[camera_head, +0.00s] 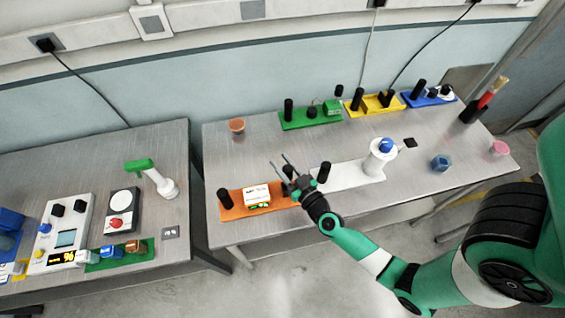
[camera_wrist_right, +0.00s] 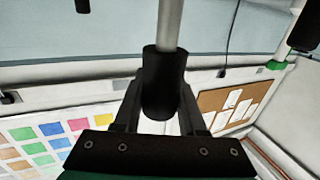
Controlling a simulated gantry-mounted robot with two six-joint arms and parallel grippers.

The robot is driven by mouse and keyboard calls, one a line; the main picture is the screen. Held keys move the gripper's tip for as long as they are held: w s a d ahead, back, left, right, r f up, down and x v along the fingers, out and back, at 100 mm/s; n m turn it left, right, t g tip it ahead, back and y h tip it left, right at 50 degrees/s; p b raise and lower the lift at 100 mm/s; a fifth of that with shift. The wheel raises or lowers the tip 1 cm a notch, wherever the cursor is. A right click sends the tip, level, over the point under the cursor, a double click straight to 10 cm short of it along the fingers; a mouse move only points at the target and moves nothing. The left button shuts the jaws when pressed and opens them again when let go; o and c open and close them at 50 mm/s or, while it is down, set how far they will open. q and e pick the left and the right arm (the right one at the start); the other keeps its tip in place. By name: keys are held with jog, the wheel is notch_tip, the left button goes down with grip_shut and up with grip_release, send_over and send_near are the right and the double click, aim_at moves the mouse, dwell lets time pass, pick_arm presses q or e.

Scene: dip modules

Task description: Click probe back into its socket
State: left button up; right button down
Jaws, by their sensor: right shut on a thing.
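My right gripper (camera_head: 290,183) is over the right end of the orange module (camera_head: 236,206), near where it meets the white module (camera_head: 345,177). In the right wrist view, its fingers (camera_wrist_right: 160,105) are shut on the black grip of the probe (camera_wrist_right: 163,75), whose grey metal rod (camera_wrist_right: 170,22) points away from the gripper. The probe is small and partly hidden by the gripper in the head view, and I cannot tell which hole is its socket. My left gripper is not in view.
Black posts (camera_head: 224,198) and (camera_head: 324,172) stand on either side of the gripper. A white device with a blue knob (camera_head: 380,157) stands on the white module. Green (camera_head: 300,123), yellow (camera_head: 355,108) and blue modules (camera_head: 430,101) line the back.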

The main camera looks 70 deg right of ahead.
jog(key=shift+f+b, duration=2.25)
jog(key=shift+f, duration=0.45)
dwell(1.8)
grip_release()
dwell(0.3)
jog(key=shift+r, duration=0.2)
notch_tip(320, 180, up, 9)
jog(key=p, duration=1)
jog(key=shift+f, duration=0.15)
dwell(0.4)
